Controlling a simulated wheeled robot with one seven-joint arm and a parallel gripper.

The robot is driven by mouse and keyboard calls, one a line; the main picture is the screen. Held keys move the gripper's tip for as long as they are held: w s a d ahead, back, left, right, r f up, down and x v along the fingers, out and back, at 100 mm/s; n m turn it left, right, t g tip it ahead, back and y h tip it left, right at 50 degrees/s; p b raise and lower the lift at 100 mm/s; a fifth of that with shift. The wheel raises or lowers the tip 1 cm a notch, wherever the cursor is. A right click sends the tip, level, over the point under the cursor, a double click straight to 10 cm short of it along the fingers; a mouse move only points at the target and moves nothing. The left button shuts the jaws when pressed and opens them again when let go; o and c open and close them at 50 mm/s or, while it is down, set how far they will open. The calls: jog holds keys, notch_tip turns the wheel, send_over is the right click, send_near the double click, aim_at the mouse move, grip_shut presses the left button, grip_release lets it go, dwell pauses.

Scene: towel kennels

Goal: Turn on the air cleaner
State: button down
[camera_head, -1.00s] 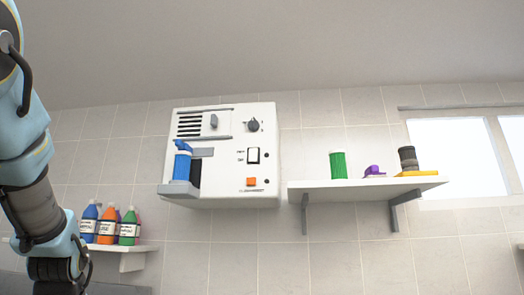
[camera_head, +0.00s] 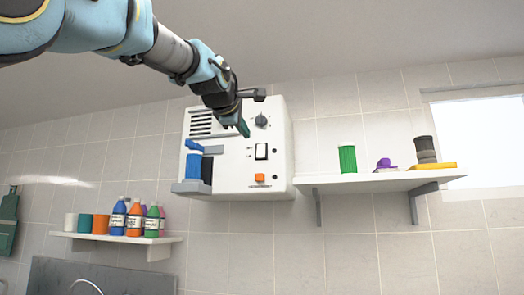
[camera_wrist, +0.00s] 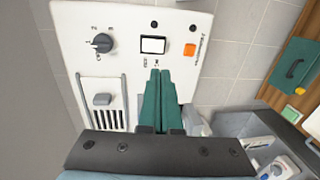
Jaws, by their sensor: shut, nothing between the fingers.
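The air cleaner is a white wall box (camera_head: 274,175) with a dark vent grille, a knob (camera_head: 262,121), a black-framed white rocker switch (camera_head: 261,151) and an orange button (camera_head: 259,178). In the wrist view the switch (camera_wrist: 153,45) lies just ahead of my fingertips, between the knob (camera_wrist: 103,43) and the orange button (camera_wrist: 190,50). My gripper (camera_head: 245,131) is shut and empty, its green fingers in front of the panel, up and left of the switch. It also shows in the wrist view (camera_wrist: 160,72). I cannot tell whether the fingertips touch the panel. The switch's position is unclear.
A blue bottle (camera_head: 193,166) stands on a grey ledge at the box's lower left. A shelf (camera_head: 380,182) at right holds a green cylinder (camera_head: 347,159) and other items. A lower shelf (camera_head: 115,238) at left holds several bottles and cups. A window is at far right.

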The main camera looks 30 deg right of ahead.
aim_at(261, 155)
jog(key=shift+w, duration=0.1)
jog(key=p+x, duration=0.7)
jog(key=x, duration=0.6)
jog(key=shift+d, duration=0.1)
jog(key=shift+w+d+f, duration=0.1)
jog(key=shift+w+d, duration=0.1)
jog(key=shift+w, duration=0.1)
jog(key=shift+f, duration=0.1)
